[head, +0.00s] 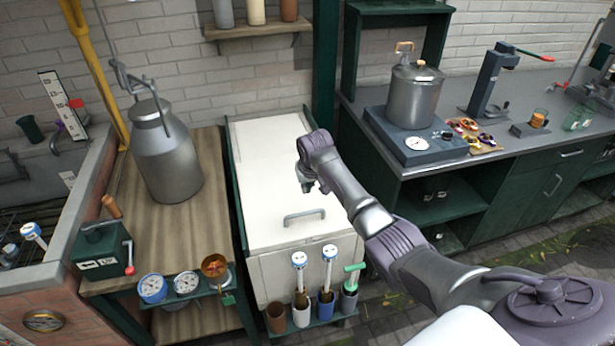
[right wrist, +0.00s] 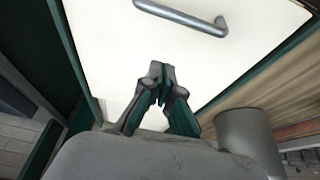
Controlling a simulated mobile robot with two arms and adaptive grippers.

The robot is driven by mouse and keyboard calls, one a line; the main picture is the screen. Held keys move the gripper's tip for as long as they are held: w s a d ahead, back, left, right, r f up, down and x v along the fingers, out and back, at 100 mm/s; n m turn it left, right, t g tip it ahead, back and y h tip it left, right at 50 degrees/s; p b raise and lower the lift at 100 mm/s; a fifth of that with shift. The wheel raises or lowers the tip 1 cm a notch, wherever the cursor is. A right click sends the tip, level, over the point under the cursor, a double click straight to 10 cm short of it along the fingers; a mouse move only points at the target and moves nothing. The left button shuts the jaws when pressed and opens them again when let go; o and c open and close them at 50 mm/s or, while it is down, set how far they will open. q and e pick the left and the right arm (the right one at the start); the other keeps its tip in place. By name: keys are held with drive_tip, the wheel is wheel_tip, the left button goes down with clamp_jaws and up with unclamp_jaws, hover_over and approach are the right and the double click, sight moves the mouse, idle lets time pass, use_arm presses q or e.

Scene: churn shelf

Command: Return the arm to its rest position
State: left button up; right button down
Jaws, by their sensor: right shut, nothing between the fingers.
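My right arm comes in from the lower right of the head view and reaches over the white chest lid (head: 270,240). My right gripper (head: 306,184) points down above the lid, beyond its grey handle (head: 304,216). In the right wrist view my right gripper (right wrist: 162,72) is shut with its fingertips together and nothing between them. The white lid (right wrist: 110,60) lies beyond the fingers, and its handle (right wrist: 185,15) is at the top, apart from them. My left gripper is not in view.
A metal milk can (head: 168,160) stands on the wooden bench left of the chest. A rack with several tools (head: 326,292) hangs at the chest front. On the right counter stand a metal pot (head: 413,95) on a scale (head: 393,142) and a press (head: 488,85).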

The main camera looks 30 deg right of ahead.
drive_tip(key=shift+v, duration=2.15)
drive_tip(key=s+a+f+n, duration=0.2)
drive_tip(key=s+a+f, duration=0.3)
drive_tip(key=s, duration=0.3)
drive_tip(key=s+a+f+n, duration=0.1)
drive_tip(key=s+a+f, duration=0.35)
drive_tip(key=s, duration=0.35)
drive_tip(key=s+a+r+n+y, duration=0.1)
drive_tip(key=s+a+r, duration=0.15)
drive_tip(key=s, duration=0.85)
drive_tip(key=s+a+r+n, duration=0.1)
drive_tip(key=s+a, duration=0.2)
drive_tip(key=s, duration=0.9)
wheel_tip(320, 180, down, 30)
drive_tip(key=s+g+b, duration=0.1)
drive_tip(key=g+b, duration=0.1)
drive_tip(key=b, duration=0.1)
use_arm(q)
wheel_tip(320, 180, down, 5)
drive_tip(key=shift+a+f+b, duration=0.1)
drive_tip(key=shift+b, duration=0.95)
use_arm(e)
drive_tip(key=s+d+f+g, duration=0.1)
drive_tip(key=s+d+f, duration=0.1)
drive_tip(key=s+f, duration=1.4)
drive_tip(key=shift+s+d+f, duration=0.25)
drive_tip(key=shift+d+f, duration=0.1)
drive_tip(key=shift+f, duration=0.15)
